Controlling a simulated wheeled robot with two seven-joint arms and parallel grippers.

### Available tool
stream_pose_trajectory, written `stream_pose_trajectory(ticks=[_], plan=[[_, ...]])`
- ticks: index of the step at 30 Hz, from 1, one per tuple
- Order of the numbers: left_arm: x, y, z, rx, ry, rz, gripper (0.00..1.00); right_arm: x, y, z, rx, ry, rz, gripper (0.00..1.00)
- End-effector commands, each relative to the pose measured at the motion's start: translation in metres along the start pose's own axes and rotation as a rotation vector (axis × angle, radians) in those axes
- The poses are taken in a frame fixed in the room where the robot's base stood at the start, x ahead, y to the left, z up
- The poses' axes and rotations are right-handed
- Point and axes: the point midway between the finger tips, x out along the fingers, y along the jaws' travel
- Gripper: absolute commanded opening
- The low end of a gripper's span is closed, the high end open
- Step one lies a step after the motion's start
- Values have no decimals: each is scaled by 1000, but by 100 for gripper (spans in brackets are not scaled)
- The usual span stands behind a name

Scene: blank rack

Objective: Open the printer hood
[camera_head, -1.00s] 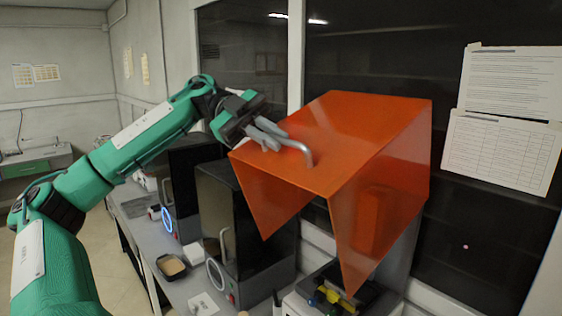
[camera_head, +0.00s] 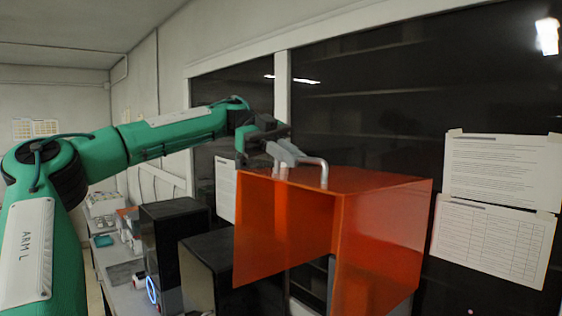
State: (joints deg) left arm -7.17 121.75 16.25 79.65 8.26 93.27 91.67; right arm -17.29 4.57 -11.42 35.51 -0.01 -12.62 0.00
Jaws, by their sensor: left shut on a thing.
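The printer hood (camera_head: 385,230) is a see-through orange cover in the middle right of the head view. My left gripper (camera_head: 285,155) reaches in from the left and is shut on the handle's left part; the fingers partly hide the grip. My right gripper is not in view.
Black box-shaped machines (camera_head: 172,240) stand on a bench to the left of the hood, one close beside it. Dark window panes (camera_head: 400,115) lie behind. Paper sheets (camera_head: 500,170) are taped up at the right.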

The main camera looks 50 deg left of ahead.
Motion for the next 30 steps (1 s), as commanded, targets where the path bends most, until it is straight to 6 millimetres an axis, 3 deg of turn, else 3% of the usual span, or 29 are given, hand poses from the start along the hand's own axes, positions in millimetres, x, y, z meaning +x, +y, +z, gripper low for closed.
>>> stream_pose_trajectory(ticks=[17, 18, 20, 30], plan=[[-1, -6, -1, -19, -3, 5, 0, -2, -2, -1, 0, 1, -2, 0], [-1, -6, -1, -19, -3, 5, 19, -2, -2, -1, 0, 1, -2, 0], [-1, -6, -1, -18, -2, 5, 30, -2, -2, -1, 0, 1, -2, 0], [-3, -6, -2, -16, -1, 6, 33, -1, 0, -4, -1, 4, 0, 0]])
